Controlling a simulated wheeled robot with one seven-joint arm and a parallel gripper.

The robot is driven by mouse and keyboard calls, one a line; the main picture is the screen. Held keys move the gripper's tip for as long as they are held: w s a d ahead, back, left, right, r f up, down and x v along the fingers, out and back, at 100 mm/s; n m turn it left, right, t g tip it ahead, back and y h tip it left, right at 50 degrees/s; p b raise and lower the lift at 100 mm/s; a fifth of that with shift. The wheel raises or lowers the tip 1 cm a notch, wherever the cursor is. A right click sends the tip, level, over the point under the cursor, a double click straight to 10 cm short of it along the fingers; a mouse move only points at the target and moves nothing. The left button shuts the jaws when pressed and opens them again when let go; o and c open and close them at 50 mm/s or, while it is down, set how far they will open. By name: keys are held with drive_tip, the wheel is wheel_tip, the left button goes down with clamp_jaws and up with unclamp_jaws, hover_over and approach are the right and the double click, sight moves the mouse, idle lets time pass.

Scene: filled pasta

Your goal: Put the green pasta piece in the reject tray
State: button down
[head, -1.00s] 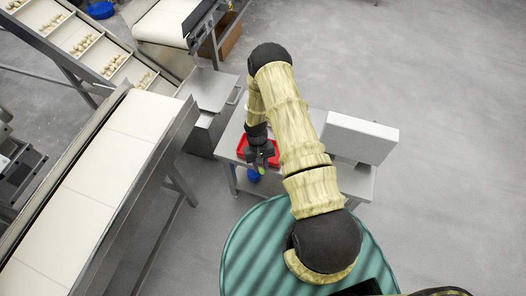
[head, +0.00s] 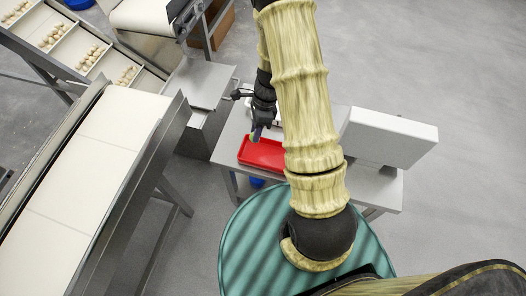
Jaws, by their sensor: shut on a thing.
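The red tray (head: 272,160) lies on the small grey table, in the middle of the head view. My gripper (head: 257,134) is over the far left part of the tray, pointing down. It is shut on the green pasta piece (head: 254,139), of which only a small greenish bit shows at the fingertips. The piece appears to be above the tray; its exact height over the tray floor I cannot tell. My arm hides the table to the right of the tray.
A white box (head: 390,136) stands on the right of the small table (head: 228,150). A conveyor (head: 80,180) runs along the left, and a divided belt (head: 70,42) with pale pasta pieces is at the far left. A blue object (head: 257,182) shows under the table.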

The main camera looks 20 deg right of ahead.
drive_tip(key=shift+w+a+r+m, duration=0.1)
drive_tip(key=shift+w+r+m, duration=0.15)
drive_tip(key=shift+m, duration=0.15)
drive_tip(key=shift+s, duration=0.1)
drive_tip(key=n, duration=0.2)
drive_tip(key=w+n+g, duration=0.1)
drive_tip(key=shift+a+n, duration=0.25)
drive_tip(key=shift+n, duration=0.05)
drive_tip(key=w+r+n+h, duration=0.2)
drive_tip(key=w+n+h, duration=0.4)
drive_tip(key=n, duration=1.2)
drive_tip(key=shift+w+d, duration=0.2)
drive_tip(key=shift+w, duration=0.3)
drive_tip(key=shift+s, duration=0.1)
